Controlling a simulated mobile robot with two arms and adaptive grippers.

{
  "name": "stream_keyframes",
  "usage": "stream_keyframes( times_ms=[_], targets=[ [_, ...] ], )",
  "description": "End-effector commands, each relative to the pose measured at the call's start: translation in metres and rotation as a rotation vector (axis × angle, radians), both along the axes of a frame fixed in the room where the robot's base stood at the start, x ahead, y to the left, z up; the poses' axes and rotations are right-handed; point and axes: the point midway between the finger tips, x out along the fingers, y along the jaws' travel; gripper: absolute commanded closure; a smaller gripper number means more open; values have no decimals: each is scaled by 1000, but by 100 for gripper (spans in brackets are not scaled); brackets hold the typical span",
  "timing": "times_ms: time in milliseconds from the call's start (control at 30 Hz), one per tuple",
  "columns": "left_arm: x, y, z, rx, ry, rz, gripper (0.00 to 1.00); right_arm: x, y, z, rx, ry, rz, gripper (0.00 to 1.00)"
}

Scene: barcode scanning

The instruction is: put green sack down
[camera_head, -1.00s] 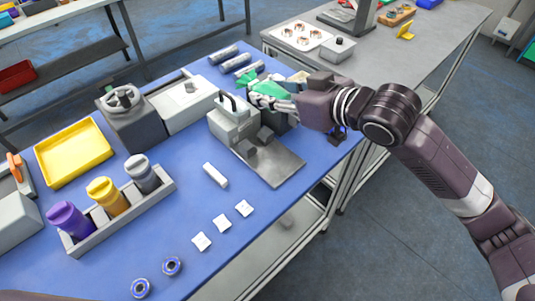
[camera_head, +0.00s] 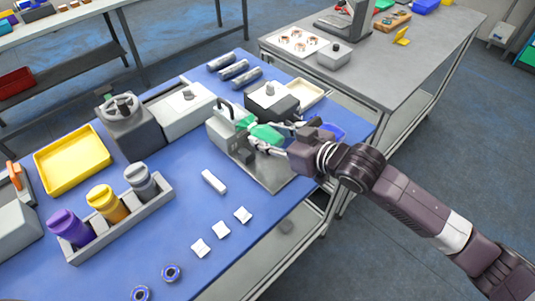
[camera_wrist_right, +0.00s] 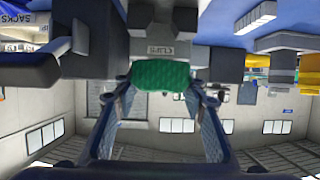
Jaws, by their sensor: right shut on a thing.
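The green sack (camera_head: 266,133) is between the fingers of my right gripper (camera_head: 262,142), which is shut on it. It is at the grey device (camera_head: 228,123) with the black handle, above the device's flat metal plate (camera_head: 272,180). In the right wrist view the green sack (camera_wrist_right: 160,76) shows between the two fingertips, in front of the grey device. I cannot tell whether the sack touches the device or the plate. My left gripper is not in view.
A dark box (camera_head: 270,100) and a cream tray (camera_head: 304,94) stand behind the gripper. A blue bin (camera_head: 332,131) is at the table's right edge. Three small white packets (camera_head: 221,230) and a white bar (camera_head: 214,181) lie in front on the blue table.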

Motion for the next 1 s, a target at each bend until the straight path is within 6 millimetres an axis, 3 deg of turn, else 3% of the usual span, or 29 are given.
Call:
stream_keyframes(
  times_ms=[100,400,567,1000],
  targets=[
    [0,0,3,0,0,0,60,0,1,-24,2,2,0,95],
    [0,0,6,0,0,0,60,0,1,-55,1,1,1,95],
    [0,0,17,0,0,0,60,0,1,-73,2,1,-1,95],
    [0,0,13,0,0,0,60,0,1,-83,2,-2,1,95]
  ],
)
